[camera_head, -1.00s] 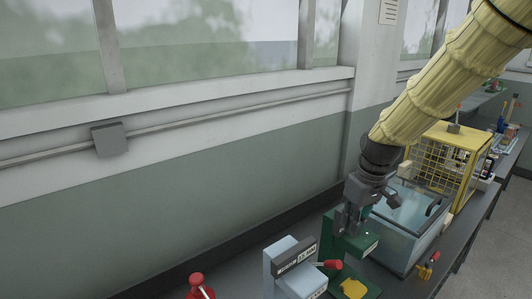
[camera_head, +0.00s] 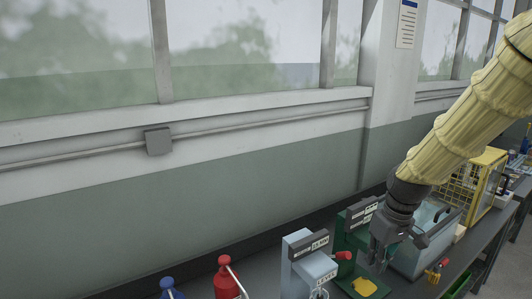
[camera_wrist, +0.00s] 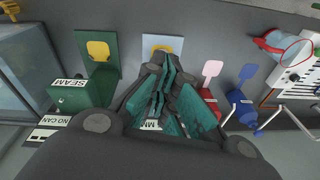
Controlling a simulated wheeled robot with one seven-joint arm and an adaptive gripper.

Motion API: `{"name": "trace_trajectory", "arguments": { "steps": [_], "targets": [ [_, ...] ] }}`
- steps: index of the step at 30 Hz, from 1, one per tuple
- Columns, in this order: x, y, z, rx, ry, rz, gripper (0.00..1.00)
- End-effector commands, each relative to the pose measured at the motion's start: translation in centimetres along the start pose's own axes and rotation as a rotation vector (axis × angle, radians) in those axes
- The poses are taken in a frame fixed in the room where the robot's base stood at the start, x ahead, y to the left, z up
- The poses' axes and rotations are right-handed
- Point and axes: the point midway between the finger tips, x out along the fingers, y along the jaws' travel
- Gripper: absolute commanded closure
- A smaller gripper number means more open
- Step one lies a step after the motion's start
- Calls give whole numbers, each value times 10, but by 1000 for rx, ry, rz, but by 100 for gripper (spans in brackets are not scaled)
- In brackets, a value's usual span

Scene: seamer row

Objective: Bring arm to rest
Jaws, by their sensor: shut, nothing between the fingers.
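My gripper (camera_head: 379,262) hangs from the yellow-sleeved arm at the right of the head view, in front of the green machine (camera_head: 345,240) on the bench. In the wrist view its teal-padded fingers (camera_wrist: 162,88) are drawn together with nothing held. They cover much of the light blue machine, whose pale plate with a yellow patch (camera_wrist: 162,46) shows beyond them. The green machine, labelled SEAM, is left of the fingers in the wrist view (camera_wrist: 82,92). I cannot tell the exact gap between the fingers and the machines.
A light blue machine (camera_head: 300,265), a red one (camera_head: 227,280) and a blue one (camera_head: 170,290) line the bench. A clear-walled tank (camera_head: 420,252) and a yellow mesh cage (camera_head: 485,185) stand to the right. The wall and windows run behind the bench.

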Motion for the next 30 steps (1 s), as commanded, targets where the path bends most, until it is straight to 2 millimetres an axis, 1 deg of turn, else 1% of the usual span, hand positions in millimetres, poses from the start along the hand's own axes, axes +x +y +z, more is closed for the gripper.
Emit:
{"name": "trace_trajectory", "arguments": {
  "steps": [1,5,8,11,14,15,21,26,30],
  "targets": [
    [9,-1,2,4,-6,0,100],
    [29,-1,5,21,-10,4,100],
    [47,-1,10,35,-14,7,100],
    [71,-3,17,53,-20,12,100],
    [101,-6,25,74,-28,17,100],
    [116,-7,31,85,-32,20,100],
    [184,-18,62,138,-47,33,100],
    [234,-28,93,178,-58,43,100],
    [273,-39,123,212,-68,51,100]
  ]
}}
